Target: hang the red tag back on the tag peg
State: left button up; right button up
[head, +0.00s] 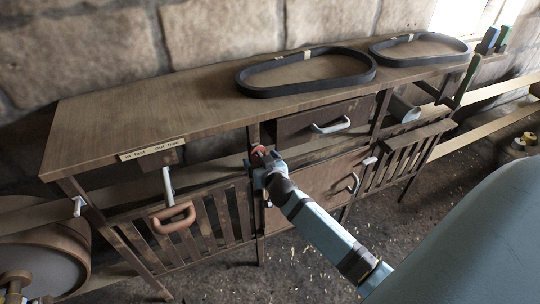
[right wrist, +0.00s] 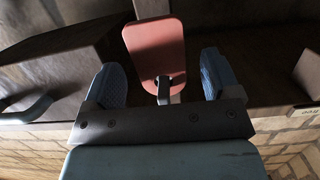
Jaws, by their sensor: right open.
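The red tag (right wrist: 155,45) is a flat rounded plate that stands between the two blue fingers of my right gripper (right wrist: 165,85) in the right wrist view. The fingers are open, with a gap on each side of the tag. A small grey peg-like piece (right wrist: 163,92) shows at the tag's lower end; I cannot tell how the tag is joined to it. In the head view my right gripper (head: 264,164) is at the bench's front, below the top, with a bit of the red tag (head: 259,151) showing. My left gripper is not in view.
The wooden bench top (head: 150,110) carries two black belts (head: 300,72) (head: 420,48). Drawers with white handles (head: 332,127) lie right of my gripper. A slatted panel and a brown loop handle (head: 174,218) are at the left. A label (head: 152,149) is on the front edge.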

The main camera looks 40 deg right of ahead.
jog(key=v, duration=1.1)
jog(key=s+a+f+n+g+y+p, duration=0.2)
jog(key=s+a+n+y+p, duration=0.1)
jog(key=s+a, duration=0.4)
jog(key=s+a+f+n+g+y+p, duration=0.2)
jog(key=s+a+y+p, duration=0.2)
jog(key=s+a, duration=0.3)
jog(key=shift+s+f+n+p, duration=0.4)
jog(key=shift+s+p, duration=0.45)
jog(key=shift+s, duration=0.2)
jog(key=shift+a, duration=0.1)
